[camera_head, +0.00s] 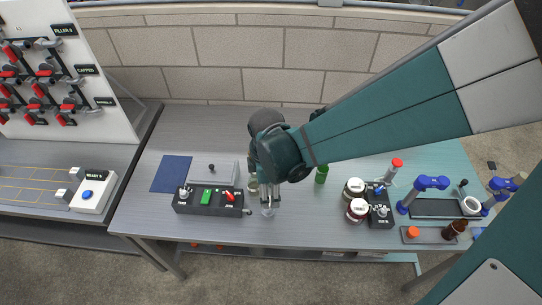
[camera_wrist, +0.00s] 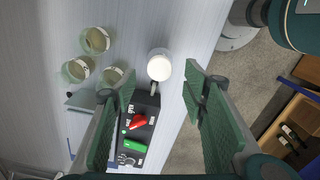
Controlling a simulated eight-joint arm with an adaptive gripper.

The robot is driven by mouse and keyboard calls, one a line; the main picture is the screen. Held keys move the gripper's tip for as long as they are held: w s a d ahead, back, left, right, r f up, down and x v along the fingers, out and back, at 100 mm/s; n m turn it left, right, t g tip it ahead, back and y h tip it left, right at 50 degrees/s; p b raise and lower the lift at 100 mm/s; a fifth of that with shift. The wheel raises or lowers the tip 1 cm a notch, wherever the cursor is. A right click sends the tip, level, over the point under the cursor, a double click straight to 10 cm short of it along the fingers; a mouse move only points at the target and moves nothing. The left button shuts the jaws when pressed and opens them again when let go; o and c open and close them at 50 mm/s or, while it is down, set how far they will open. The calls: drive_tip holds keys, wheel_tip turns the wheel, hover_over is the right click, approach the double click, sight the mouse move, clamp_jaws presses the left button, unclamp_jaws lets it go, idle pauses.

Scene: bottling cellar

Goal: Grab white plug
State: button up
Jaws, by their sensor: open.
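A round white piece, which looks like the white plug (camera_wrist: 159,68), shows from above in the wrist view, a little beyond my open fingertips. It seems to sit in or on a clear glass vessel (camera_head: 268,211), seen in the head view just below my gripper near the front of the bench. My gripper (camera_head: 268,194) points down over it, and nothing is held. In the wrist view the two green fingers of my gripper (camera_wrist: 160,89) are spread, with the white piece nearly centred past the gap. I cannot tell the exact height between them.
A black control box (camera_head: 190,206) with a green button and red lever stands close on the left. Several open jars (camera_wrist: 95,40) stand nearby. A blue mat (camera_head: 171,174) lies farther left. A green cylinder (camera_head: 321,175) and lidded jars (camera_head: 354,190) stand right.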

drive_tip(key=shift+f, duration=0.1)
drive_tip(key=shift+f, duration=1.2)
drive_tip(key=shift+f, duration=0.1)
drive_tip(key=shift+d+f+b, duration=0.1)
drive_tip(key=shift+f+b, duration=0.45)
drive_tip(key=shift+f, duration=1.95)
drive_tip(key=shift+c, duration=0.7)
drive_tip(key=c, duration=0.9)
